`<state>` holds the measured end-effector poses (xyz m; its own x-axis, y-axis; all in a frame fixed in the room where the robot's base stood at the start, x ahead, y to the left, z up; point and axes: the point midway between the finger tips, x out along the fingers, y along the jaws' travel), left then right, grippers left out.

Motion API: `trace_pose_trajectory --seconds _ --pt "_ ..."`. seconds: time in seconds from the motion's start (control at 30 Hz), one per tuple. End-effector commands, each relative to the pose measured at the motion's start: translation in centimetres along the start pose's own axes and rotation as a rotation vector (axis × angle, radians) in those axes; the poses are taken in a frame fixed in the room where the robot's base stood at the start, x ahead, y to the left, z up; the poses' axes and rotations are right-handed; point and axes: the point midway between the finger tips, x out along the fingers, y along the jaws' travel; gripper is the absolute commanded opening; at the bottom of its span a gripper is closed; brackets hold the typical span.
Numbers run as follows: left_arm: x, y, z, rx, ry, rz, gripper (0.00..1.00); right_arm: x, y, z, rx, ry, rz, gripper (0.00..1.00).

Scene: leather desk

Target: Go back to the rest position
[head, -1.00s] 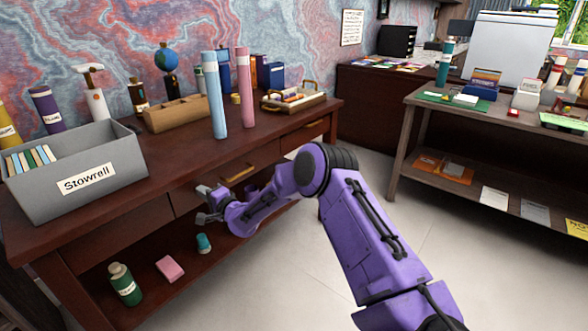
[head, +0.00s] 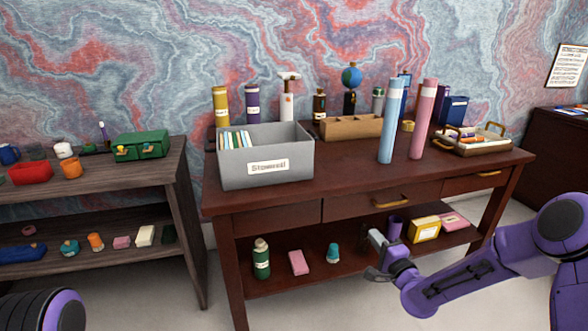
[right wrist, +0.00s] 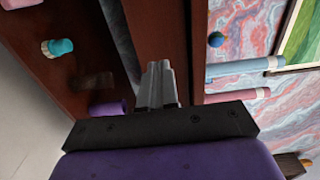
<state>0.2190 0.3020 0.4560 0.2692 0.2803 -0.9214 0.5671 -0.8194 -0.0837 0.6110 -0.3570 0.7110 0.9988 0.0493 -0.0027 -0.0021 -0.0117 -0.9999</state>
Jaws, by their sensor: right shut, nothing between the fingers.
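My right gripper (head: 376,258) is in front of the dark red desk (head: 290,205), at about the height between its drawers and lower shelf. Its fingers are shut and empty, and they also show in the right wrist view (right wrist: 158,84). My purple right arm reaches in from the right of the head view. My left gripper is out of view; only a rounded dark and purple part of my left arm shows at the bottom left.
The desk holds a grey box (head: 270,165), a blue tube (head: 391,120), a pink tube (head: 423,120) and a tray (head: 472,148). Its lower shelf holds a green bottle (head: 261,260), a teal object (head: 333,252) and a yellow box (head: 424,229). A wooden shelf unit (head: 185,215) stands left.

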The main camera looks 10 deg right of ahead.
Motion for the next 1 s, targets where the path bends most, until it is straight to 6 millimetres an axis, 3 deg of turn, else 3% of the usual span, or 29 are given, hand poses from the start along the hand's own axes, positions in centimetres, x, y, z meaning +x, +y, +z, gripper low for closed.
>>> trace_pose_trajectory --seconds 0.07,0.17,0.27,0.4,0.5,0.63,0.7,0.77,1.0 --pt "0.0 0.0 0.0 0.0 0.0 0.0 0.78 0.0 0.2 -0.1 -0.074 0.006 0.008 0.0" --pt "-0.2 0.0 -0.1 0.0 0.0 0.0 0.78 -2.2 3.3 0.2 -0.259 0.075 0.162 0.0" --pt "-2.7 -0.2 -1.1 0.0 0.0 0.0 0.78 -8.6 8.6 3.2 -0.496 0.035 0.484 0.0" --pt "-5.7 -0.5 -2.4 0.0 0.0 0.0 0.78 -20.1 13.5 5.9 -0.756 -0.11 0.876 0.0" --pt "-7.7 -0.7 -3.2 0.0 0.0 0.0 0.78 -28.3 14.5 6.7 -0.887 -0.222 1.099 0.0" --pt "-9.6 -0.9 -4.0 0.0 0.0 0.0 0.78 -35.8 14.0 7.1 -0.971 -0.327 1.272 0.0" --pt "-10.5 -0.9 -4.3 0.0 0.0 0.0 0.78 -37.9 13.7 7.4 -1.002 -0.382 1.305 0.0" --pt "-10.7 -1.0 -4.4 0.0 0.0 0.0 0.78 -38.8 13.8 7.6 -1.013 -0.406 1.318 0.0" --pt "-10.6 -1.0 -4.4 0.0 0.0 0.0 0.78 -39.0 14.0 7.6 -1.012 -0.409 1.323 0.0"
